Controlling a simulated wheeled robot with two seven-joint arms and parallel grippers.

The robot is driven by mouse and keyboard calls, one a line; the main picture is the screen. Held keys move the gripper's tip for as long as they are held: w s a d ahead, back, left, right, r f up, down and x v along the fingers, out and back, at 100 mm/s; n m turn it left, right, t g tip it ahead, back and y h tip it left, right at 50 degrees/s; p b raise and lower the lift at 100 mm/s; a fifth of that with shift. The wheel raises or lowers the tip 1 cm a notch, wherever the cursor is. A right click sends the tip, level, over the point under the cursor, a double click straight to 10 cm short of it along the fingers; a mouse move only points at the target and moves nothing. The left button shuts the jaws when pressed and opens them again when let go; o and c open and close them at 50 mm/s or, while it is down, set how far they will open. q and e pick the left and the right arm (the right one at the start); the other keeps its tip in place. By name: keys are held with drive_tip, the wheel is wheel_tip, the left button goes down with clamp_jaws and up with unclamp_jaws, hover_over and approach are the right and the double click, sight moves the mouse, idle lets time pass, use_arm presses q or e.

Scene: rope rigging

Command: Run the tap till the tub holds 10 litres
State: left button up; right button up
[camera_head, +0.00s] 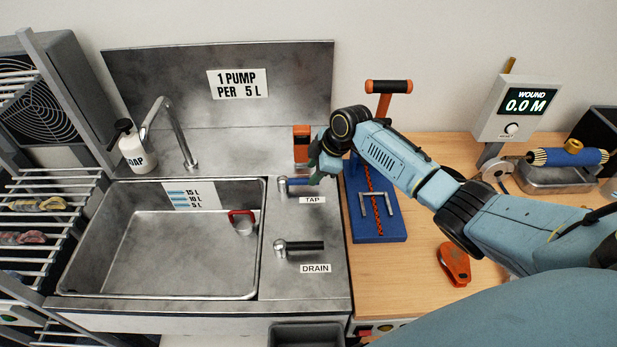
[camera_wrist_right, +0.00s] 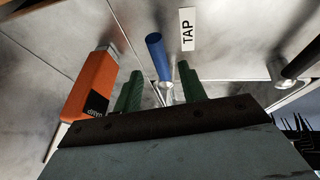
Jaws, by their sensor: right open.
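The steel tub (camera_head: 150,285) is sunk in the counter and looks empty, with a dry bare floor. A level scale (camera_head: 190,196) on its back wall reads 5, 10 and 15 L. The tap lever (camera_head: 297,183), with a blue grip, lies beside the tub above the TAP label; it also shows in the right wrist view (camera_wrist_right: 158,58). The curved spout (camera_head: 165,115) stands behind the tub, and no water shows. My right gripper (camera_head: 318,172) is open over the lever; in the right wrist view its green fingers (camera_wrist_right: 160,82) stand either side of the lever's line. My left gripper is out of view.
The black DRAIN lever (camera_head: 300,246) is in front of the tap lever. An orange device (camera_head: 302,143) stands close behind my right gripper. A soap bottle (camera_head: 132,148) is at the back left. A blue board with rope (camera_head: 378,225) lies right of the sink.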

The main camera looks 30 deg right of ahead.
sight(307, 179)
drive_tip(key=shift+x, duration=2)
clamp_jaws()
